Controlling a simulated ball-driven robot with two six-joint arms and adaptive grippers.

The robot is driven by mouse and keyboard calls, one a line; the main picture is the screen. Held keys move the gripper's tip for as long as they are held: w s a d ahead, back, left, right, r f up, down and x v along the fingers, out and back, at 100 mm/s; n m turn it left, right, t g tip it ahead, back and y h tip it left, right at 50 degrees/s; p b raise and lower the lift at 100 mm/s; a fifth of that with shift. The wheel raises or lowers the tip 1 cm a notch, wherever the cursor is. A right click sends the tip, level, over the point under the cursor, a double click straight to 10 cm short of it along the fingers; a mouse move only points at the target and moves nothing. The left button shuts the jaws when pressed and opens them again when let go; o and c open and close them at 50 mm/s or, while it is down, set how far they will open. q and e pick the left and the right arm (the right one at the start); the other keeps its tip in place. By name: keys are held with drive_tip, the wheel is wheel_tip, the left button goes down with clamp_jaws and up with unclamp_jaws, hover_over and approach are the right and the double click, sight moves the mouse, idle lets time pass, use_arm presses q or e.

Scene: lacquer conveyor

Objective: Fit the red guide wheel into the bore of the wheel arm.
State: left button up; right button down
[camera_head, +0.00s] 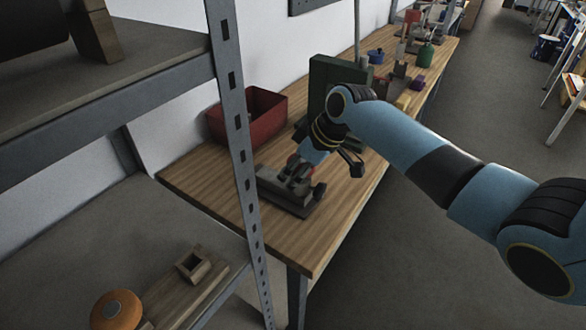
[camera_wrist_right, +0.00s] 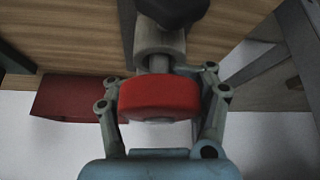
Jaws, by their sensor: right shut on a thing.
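The red guide wheel (camera_wrist_right: 158,97) sits between the fingers of my right gripper (camera_wrist_right: 163,90) in the right wrist view. A grey pin spans the short gap between the wheel and a grey round sleeve (camera_wrist_right: 160,46), which looks like the wheel arm's bore end. The pin lines up with the sleeve and seems to reach its mouth; how deep it goes is hidden. In the head view, my right gripper (camera_head: 299,166) is low over the grey fixture (camera_head: 285,192) on the bench, with a bit of red at its fingers. My left gripper is not in view.
The fixture stands on the wooden bench (camera_head: 205,178) near its front end. A red bin (camera_head: 262,112) and a green block-like machine (camera_head: 322,75) stand behind. A metal shelf post (camera_head: 236,125) crosses in front at left. Bare bench lies left of the fixture.

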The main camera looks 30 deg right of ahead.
drive_tip(key=shift+c, duration=1.4)
unclamp_jaws()
drive_tip(key=shift+f, duration=0.1)
drive_tip(key=shift+s+d+r, duration=0.1)
drive_tip(key=shift+s+r, duration=0.05)
drive_tip(key=shift+r, duration=0.2)
drive_tip(key=v, duration=1.1)
drive_tip(key=shift+s, duration=0.1)
